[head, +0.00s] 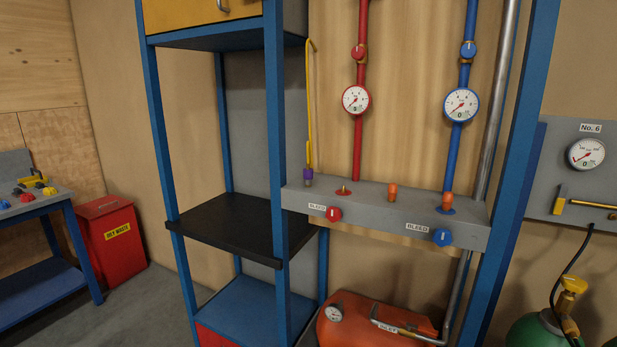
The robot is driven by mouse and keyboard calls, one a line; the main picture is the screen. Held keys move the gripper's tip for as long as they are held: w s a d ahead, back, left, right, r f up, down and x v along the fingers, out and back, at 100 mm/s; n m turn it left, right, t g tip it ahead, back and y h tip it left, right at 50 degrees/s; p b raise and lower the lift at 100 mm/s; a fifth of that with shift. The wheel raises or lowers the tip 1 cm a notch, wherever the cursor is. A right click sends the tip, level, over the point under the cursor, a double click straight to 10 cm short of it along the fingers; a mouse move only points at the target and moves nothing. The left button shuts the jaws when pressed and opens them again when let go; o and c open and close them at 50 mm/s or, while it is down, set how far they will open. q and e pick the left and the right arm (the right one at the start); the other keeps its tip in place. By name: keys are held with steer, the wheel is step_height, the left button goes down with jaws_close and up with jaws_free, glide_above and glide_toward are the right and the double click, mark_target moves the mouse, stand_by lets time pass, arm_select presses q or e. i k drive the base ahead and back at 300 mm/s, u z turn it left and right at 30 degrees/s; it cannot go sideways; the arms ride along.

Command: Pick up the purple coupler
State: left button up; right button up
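The purple coupler (308,175) is a small upright piece at the left end of the grey manifold block (376,198), just right of a blue shelf post. It sits at the lower end of a thin yellow hose or tube (309,105) that runs up and hooks over at the top. A small metallic part shows under it, where it meets the block. Whether it is fastened there, I cannot tell. Neither of my grippers is in view.
The blue post (276,130) and black shelf (240,226) stand left of the coupler. Red (356,101) and blue (462,105) gauges on pipes rise to its right. Orange caps and bleed knobs are on the block. An orange tank (370,320) lies below.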

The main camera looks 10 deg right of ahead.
mark_target(307, 172)
steer(key=u, duration=1.15)
steer(key=k, duration=0.4)
steer(key=z, duration=0.7)
